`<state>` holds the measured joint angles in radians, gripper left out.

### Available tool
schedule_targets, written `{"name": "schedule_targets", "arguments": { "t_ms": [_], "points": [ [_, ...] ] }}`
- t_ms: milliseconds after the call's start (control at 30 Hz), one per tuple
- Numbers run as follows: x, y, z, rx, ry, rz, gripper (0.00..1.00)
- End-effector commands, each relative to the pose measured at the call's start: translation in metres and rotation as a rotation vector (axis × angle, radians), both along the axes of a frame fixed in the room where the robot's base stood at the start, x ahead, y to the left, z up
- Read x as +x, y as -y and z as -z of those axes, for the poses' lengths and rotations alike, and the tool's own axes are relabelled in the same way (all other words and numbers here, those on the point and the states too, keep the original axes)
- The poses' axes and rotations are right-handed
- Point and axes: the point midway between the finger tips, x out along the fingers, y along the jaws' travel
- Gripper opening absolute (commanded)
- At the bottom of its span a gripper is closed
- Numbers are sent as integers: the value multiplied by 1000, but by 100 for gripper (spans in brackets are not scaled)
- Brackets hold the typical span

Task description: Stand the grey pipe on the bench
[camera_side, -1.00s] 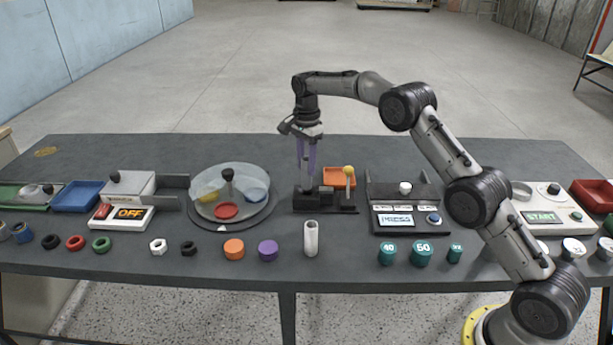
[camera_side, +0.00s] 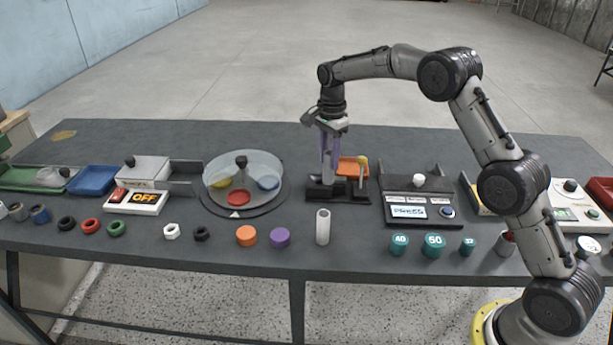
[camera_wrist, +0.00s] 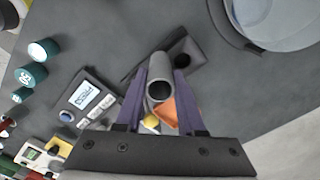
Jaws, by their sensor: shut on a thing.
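My gripper (camera_side: 329,172) points down over a black fixture (camera_side: 350,197) at the middle of the bench (camera_side: 130,240). In the wrist view its two purple fingers are closed around a grey pipe (camera_wrist: 160,72). The pipe's round open end faces the camera. In the side view the fingers largely cover the held pipe. I cannot tell whether its lower end touches the fixture. A separate pale tube (camera_side: 323,227) stands upright near the bench's front, apart from my gripper.
An orange tray (camera_side: 353,166) and a yellow-knobbed lever (camera_side: 361,161) are close beside my gripper. A clear-walled turntable (camera_side: 242,173) is left, a PRESS panel (camera_side: 423,210) right. Caps, nuts and teal weights (camera_side: 433,245) line the front. Bare bench lies between the pale tube and teal weights.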

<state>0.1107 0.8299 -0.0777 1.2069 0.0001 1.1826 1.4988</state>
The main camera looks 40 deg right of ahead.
Motion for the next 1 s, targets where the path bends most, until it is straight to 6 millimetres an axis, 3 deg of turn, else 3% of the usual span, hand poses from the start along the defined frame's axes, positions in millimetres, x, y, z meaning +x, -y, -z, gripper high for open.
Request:
{"name": "schedule_targets", "arguments": {
  "t_ms": [267, 800, 1000],
  "points": [
    [-75, -18, -15, 0, 2, 4, 0],
    [-250, -49, -39, 0, 4, -14, 0],
    [-290, -54, -46, 0, 3, -28, 0]
  ]
}}
